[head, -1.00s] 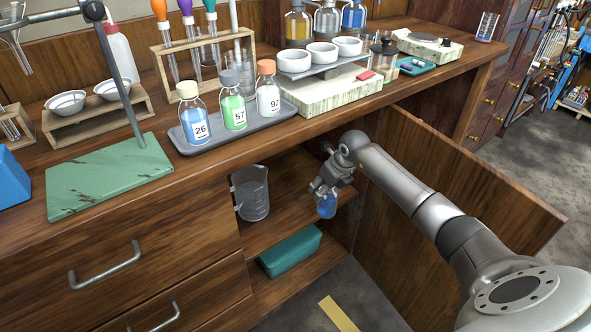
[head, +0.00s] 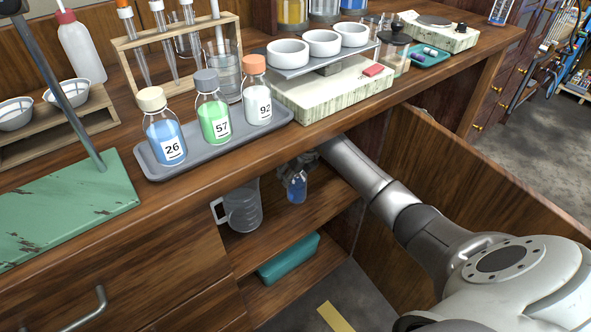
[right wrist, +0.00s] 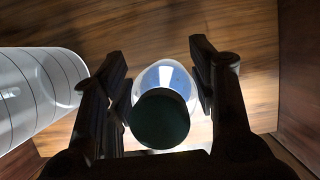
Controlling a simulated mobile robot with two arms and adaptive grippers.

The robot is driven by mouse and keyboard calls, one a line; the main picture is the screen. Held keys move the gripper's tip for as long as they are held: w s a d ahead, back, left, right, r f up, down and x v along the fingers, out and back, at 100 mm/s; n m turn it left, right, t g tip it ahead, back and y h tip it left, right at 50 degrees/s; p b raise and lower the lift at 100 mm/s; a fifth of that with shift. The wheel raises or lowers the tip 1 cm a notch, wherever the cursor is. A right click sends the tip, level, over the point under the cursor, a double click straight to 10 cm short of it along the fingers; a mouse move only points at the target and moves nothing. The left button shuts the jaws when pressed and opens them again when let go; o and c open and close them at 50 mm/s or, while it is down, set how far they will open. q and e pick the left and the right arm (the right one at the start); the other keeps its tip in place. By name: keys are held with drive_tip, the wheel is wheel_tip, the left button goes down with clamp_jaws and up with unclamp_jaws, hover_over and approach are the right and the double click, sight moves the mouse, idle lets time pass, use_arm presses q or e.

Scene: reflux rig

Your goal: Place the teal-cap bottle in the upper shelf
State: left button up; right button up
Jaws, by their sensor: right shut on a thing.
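The teal-cap bottle (head: 297,188), with blue contents, is inside the open cabinet, at the upper shelf (head: 309,213). My right gripper (head: 292,167) reaches in under the counter and is shut on the bottle. In the right wrist view the dark round cap (right wrist: 160,118) faces the camera, with the bottle between the two fingers (right wrist: 162,92). The bottle looks upright. Whether its base touches the shelf is hard to tell. My left gripper does not show.
A clear beaker (head: 242,207) stands on the same shelf, left of the bottle; it also shows in the right wrist view (right wrist: 35,95). A teal box (head: 287,259) is on the lower shelf. The open door (head: 480,170) is at the right. A tray of bottles (head: 222,145) stands above.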

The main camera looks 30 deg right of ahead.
drive_tip(key=shift+s+d+r, duration=0.15)
drive_tip(key=shift+s, duration=0.05)
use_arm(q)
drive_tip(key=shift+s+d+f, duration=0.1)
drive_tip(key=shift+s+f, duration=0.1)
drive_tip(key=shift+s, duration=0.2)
use_arm(e)
drive_tip(key=shift+w, duration=0.1)
drive_tip(key=shift+f, duration=0.2)
drive_tip(key=o, duration=1.2)
drive_tip(key=shift+o, duration=0.2)
